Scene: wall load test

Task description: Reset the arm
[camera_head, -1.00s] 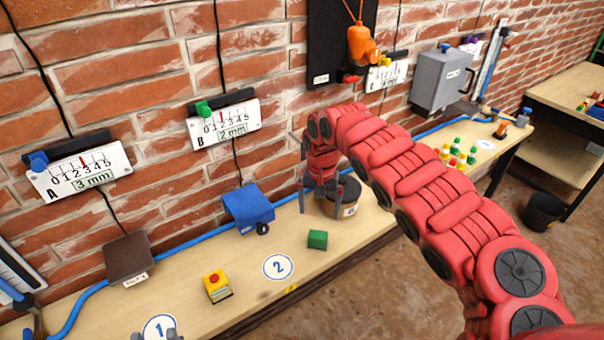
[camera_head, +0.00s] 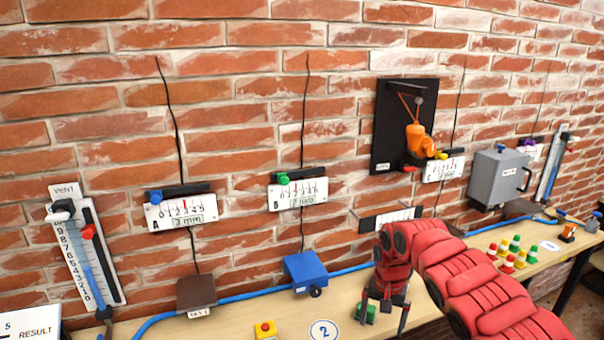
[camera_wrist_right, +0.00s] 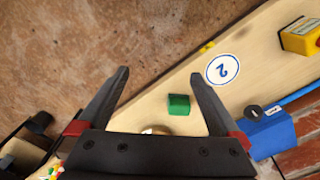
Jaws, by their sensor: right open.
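My right arm (camera_head: 470,280) comes in from the lower right of the head view. Its gripper (camera_head: 384,314) points down over the bench, with the fingers apart and nothing between them. A small green block (camera_head: 367,313) stands on the bench behind the fingers in that view. In the right wrist view the open gripper (camera_wrist_right: 159,74) is above the bench, and the green block (camera_wrist_right: 179,104) shows between the fingers, apart from both. My left gripper is not in view.
The bench (camera_head: 240,318) also holds a blue box (camera_head: 306,270), a brown block (camera_head: 196,293), a yellow block with a red button (camera_head: 265,329) and several small coloured pieces (camera_head: 508,256). Gauges and an orange hanging thing (camera_head: 418,140) are on the brick wall (camera_head: 230,90).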

